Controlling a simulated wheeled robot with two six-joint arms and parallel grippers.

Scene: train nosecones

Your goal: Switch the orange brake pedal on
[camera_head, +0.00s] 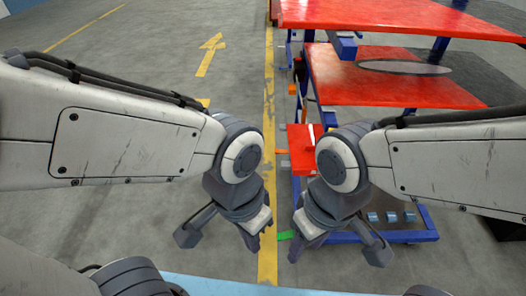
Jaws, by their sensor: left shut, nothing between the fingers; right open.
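A small orange part (292,89) sits on the near-left side of the blue cart frame, and another orange tab (282,151) sticks out left beside a lower red panel. I cannot tell which of them is the brake pedal. A green tab (286,235) sticks out low at the cart's left side, next to my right gripper. My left gripper (258,238) is shut and empty over the floor and yellow line, left of the cart. My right gripper (303,238) is open and in front of the cart's lower left part, hiding some of it.
The cart has red shelves (395,82) and a blue lower frame (415,236) with small blue blocks on it. A dark grey oval piece (405,67) lies on the middle shelf. A yellow line (269,120) runs along the cart's left. The floor (150,50) at left is clear.

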